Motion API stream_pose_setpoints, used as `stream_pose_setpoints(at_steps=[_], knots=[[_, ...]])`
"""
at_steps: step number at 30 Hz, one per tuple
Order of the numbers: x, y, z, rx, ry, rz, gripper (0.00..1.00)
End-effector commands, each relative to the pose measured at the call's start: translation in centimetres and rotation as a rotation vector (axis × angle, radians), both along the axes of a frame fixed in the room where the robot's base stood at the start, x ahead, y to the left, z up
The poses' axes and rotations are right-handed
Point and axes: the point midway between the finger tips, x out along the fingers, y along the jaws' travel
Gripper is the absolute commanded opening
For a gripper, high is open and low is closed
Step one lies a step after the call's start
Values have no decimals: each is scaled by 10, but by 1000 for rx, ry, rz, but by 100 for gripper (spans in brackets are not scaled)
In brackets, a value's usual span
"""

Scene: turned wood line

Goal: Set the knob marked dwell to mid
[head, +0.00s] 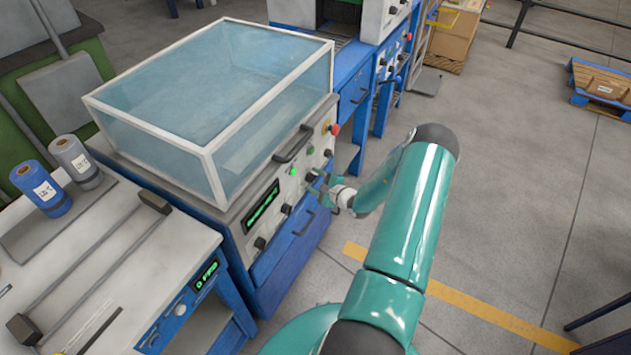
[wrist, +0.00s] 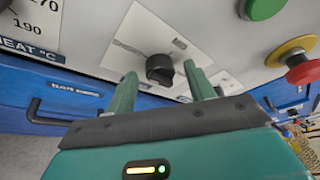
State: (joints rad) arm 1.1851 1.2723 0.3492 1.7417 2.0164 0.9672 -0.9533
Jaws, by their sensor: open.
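In the wrist view a black knob (wrist: 160,68) sits on a pale plate on the grey machine panel. The plate's lettering is too blurred to read, so I cannot tell if it says dwell, nor read the knob's setting. My gripper (wrist: 161,75) is open, with one green finger at each side of the knob in the picture. Nothing is held, and contact with the knob cannot be made out. In the head view my gripper (head: 321,188) is at the front panel of the blue and grey machine (head: 262,240), partly hiding its controls.
In the wrist view a green button (wrist: 265,8) and a red emergency stop (wrist: 302,68) are near the knob, with a HEAT °C scale (wrist: 28,42) at left. A clear cover (head: 215,95) tops the machine. Floor (head: 520,220) to the right is largely open.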

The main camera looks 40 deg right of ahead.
Motion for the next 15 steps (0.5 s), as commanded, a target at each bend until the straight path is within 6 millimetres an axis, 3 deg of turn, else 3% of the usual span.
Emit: stream_pose_setpoints(at_steps=[4,11,15], knots=[[0,0,0,0,0,0,54],[-1,0,0,0,0,0,9],[-1,0,0,2,1,0,9]])
